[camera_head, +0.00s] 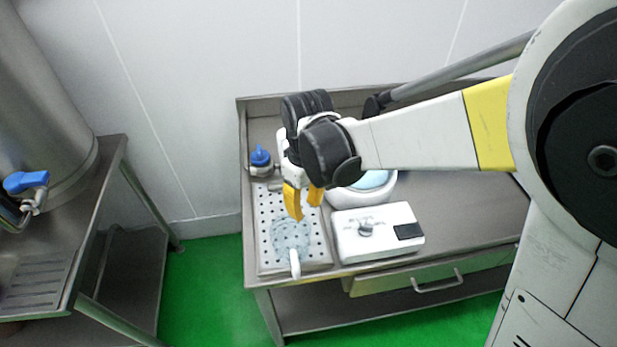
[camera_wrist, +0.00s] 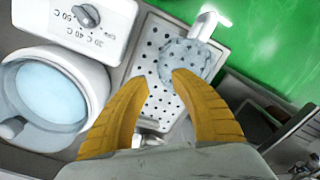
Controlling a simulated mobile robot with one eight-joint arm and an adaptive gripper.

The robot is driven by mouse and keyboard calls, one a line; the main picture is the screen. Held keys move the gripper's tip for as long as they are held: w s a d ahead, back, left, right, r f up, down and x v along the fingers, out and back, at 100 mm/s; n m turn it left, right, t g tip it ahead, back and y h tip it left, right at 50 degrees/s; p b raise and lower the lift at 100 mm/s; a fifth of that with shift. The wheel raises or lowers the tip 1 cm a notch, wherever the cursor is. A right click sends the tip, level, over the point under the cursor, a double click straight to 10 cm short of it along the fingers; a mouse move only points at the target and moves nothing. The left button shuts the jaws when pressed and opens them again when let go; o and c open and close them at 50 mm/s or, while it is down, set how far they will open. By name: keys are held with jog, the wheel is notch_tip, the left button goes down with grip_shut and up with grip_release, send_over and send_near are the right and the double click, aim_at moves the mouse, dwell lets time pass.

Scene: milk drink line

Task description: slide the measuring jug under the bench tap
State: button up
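The measuring jug (camera_head: 291,238) is clear with a white handle. It stands on the perforated drip tray (camera_head: 264,232), near its front end, handle toward the front edge. In the wrist view the jug (camera_wrist: 180,62) lies just beyond my fingertips. The bench tap (camera_head: 260,160) has a blue top and stands at the tray's back left corner, partly hidden by my gripper. The jug is apart from it, farther forward. My gripper (camera_head: 304,205) is above the tray, behind the jug; in the wrist view its yellow fingers (camera_wrist: 160,80) are apart with nothing between them.
A white control box (camera_head: 378,232) with a dial sits right of the tray. A round white bath (camera_head: 345,196) with pale blue water stands behind it. A steel tank with another blue-handled tap (camera_head: 25,182) stands on a separate table at left. The bench's right side is clear.

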aim_at(304, 237)
notch_tip(304, 237, down, 11)
jog(key=b, duration=0.3)
jog(key=shift+s+a+r, duration=0.1)
jog(key=shift+r, duration=0.1)
grip_shut()
